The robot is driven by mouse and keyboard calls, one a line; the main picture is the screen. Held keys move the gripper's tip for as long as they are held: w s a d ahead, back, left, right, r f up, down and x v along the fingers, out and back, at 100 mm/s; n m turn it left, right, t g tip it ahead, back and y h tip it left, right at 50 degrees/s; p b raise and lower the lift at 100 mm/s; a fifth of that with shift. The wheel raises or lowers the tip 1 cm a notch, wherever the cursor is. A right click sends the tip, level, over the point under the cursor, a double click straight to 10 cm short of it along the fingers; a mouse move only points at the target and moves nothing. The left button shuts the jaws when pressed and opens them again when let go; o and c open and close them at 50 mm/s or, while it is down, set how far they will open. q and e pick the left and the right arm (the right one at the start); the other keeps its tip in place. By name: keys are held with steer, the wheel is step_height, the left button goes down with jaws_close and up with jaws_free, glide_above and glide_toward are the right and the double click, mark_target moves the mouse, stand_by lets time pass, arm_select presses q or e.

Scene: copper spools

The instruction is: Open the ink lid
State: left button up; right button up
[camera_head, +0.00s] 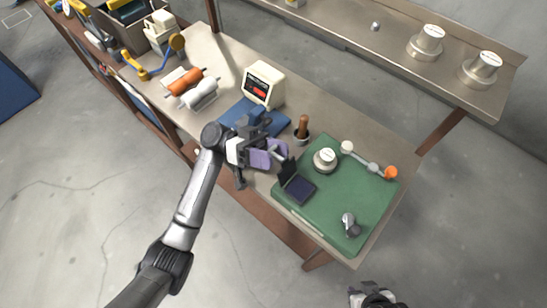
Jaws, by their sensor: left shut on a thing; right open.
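The ink pad (299,189) lies on the left edge of the green mat (340,215), with a dark blue pad surface facing up. Its black lid (287,168) stands raised at the pad's far-left side, tilted up from the base. My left gripper (279,156) is at the upper end of the lid and is shut on it; the fingertips are small and partly hidden. My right gripper (372,296) is at the bottom edge, off the table, open and empty, and partly cut off by the frame.
A round metal weight (325,160), a rod with an orange end (390,173) and a small metal piece (348,222) sit on the mat. A wooden-handled stamp (303,127), a scale (263,85) and copper spools (184,82) stand behind. The mat's middle is clear.

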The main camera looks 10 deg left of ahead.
arm_select(q)
steer(key=shift+w+f, duration=0.1)
steer(key=shift+f, duration=0.05)
stand_by(0.4)
steer(key=o, duration=0.9)
steer(key=shift+o, duration=1.1)
steer(key=shift+w, duration=0.1)
steer(key=shift+w+a+f, duration=0.1)
steer(key=shift+w+a, duration=0.05)
steer(key=shift+a, duration=0.3)
steer(key=w+a, duration=0.2)
steer(key=a, duration=0.2)
steer(key=w+a, duration=0.1)
steer(key=a, duration=0.3)
steer(key=w+a+b, duration=0.1)
steer(key=w+a, duration=0.1)
steer(key=a, duration=0.2)
steer(key=shift+w+a+f, duration=0.3)
steer(key=shift+w+a, duration=0.05)
steer(key=shift+a, duration=0.05)
